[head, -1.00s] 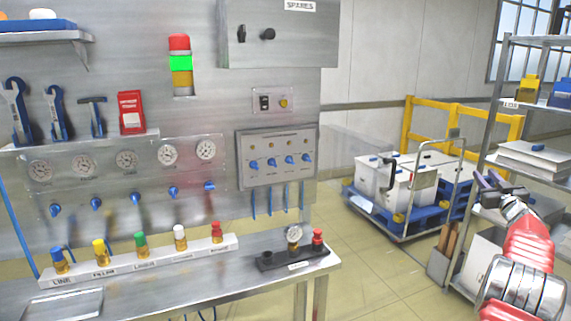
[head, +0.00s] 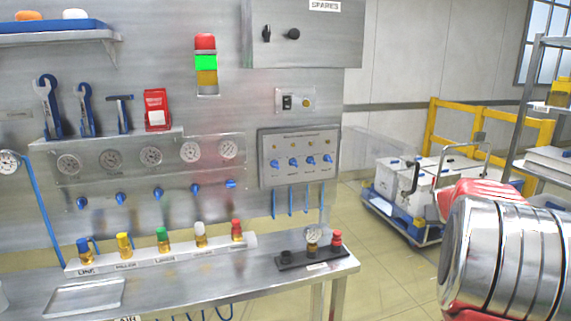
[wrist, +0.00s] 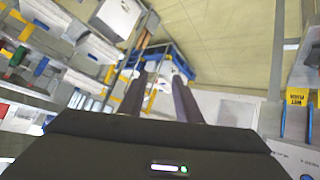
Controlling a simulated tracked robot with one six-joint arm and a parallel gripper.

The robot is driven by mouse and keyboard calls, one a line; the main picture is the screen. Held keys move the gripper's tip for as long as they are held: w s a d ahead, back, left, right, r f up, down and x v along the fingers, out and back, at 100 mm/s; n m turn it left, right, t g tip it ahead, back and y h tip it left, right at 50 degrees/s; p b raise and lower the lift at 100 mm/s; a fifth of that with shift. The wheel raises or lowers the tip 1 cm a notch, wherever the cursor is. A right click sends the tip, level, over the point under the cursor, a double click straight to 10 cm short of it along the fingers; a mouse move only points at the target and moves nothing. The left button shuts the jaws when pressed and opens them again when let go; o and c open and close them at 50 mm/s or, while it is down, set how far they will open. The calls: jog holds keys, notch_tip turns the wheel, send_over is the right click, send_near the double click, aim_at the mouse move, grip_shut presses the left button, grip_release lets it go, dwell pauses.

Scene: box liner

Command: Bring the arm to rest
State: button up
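My arm (head: 500,252), red with silver rings, fills the lower right of the head view, close to the camera. My gripper is hidden in the head view. In the wrist view my gripper (wrist: 159,82) shows two dark fingers standing apart, with nothing held between them. Through the gap I see the floor area and the blue pallet cart far off.
A steel bench (head: 190,282) with a row of coloured-cap fittings stands left and centre before a gauge panel. A blue cart (head: 402,218) with white boxes and a yellow barrier (head: 490,118) stand behind. A shelf rack (head: 530,125) stands at right.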

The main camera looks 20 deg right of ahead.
jog(key=s+a+f+n+g+y, duration=0.15)
jog(key=s+a, duration=0.35)
jog(key=a, duration=1)
jog(key=s+a+f+n+y, duration=0.1)
jog(key=s+a+f+y, duration=0.3)
jog(key=a, duration=1.1)
jog(key=s+a+n+g+y, duration=0.15)
jog(key=s+a, duration=0.55)
jog(key=a, duration=0.8)
jog(key=s+a+r+n+t+y, duration=0.1)
jog(key=s+a+r+n, duration=0.1)
jog(key=a, duration=0.3)
jog(key=s+a+r+n+t, duration=0.1)
jog(key=s+a+t, duration=0.1)
jog(key=a, duration=0.4)
jog(key=shift+a+r+n+y, duration=0.3)
jog(key=shift+r+n+y, duration=0.05)
jog(key=shift+n+y, duration=0.05)
